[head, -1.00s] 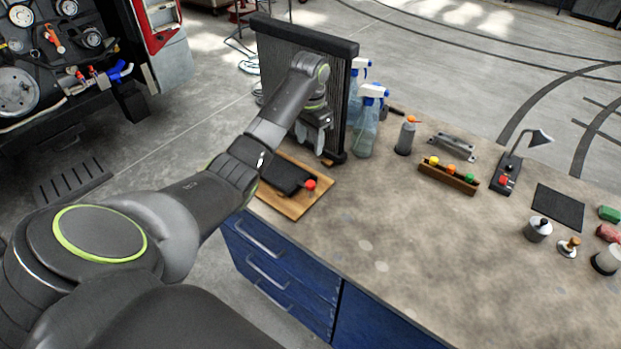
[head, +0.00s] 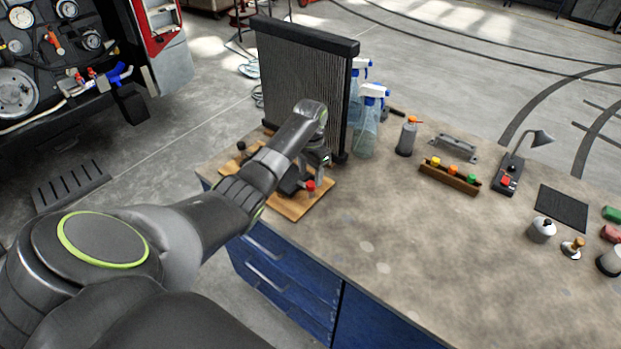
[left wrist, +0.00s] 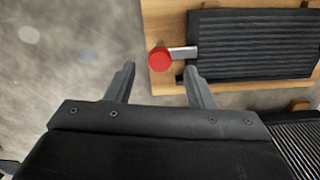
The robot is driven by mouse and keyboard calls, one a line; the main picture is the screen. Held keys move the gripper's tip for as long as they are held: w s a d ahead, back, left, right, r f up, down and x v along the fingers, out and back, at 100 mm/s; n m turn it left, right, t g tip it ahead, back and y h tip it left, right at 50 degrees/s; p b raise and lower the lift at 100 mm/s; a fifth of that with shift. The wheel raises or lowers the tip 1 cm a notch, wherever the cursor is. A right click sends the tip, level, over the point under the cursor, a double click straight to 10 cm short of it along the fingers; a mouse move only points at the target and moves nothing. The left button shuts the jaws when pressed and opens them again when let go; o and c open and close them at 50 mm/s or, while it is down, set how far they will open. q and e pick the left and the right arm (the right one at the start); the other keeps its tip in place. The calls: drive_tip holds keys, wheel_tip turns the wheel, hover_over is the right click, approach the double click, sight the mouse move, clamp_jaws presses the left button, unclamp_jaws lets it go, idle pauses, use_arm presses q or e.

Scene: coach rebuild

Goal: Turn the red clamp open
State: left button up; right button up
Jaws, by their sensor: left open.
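The red clamp shows as a round red knob (head: 310,185) on a short silver lever, at the edge of a black ribbed block (left wrist: 250,45) on a wooden board (head: 290,208). In the left wrist view the red knob (left wrist: 159,60) lies between the two fingertips in the picture, with the lever pointing right to the block. My left gripper (left wrist: 160,70) is open and empty, pointing down over the knob; I cannot tell how far above it. In the head view my left gripper (head: 316,178) is low over the board and hides part of the block. My right gripper is not in view.
A tall black radiator (head: 305,75) stands just behind the board. Spray bottles (head: 367,125) and an orange-capped bottle (head: 406,138) stand to its right. A wooden tray (head: 448,178) with coloured knobs lies further right. The bench front and middle are clear.

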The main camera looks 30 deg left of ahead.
sight(311, 184)
use_arm(q)
drive_tip(key=shift+f, duration=1.8)
drive_tip(key=shift+c, duration=0.3)
drive_tip(key=c, duration=0.9)
drive_tip(key=shift+c, duration=0.2)
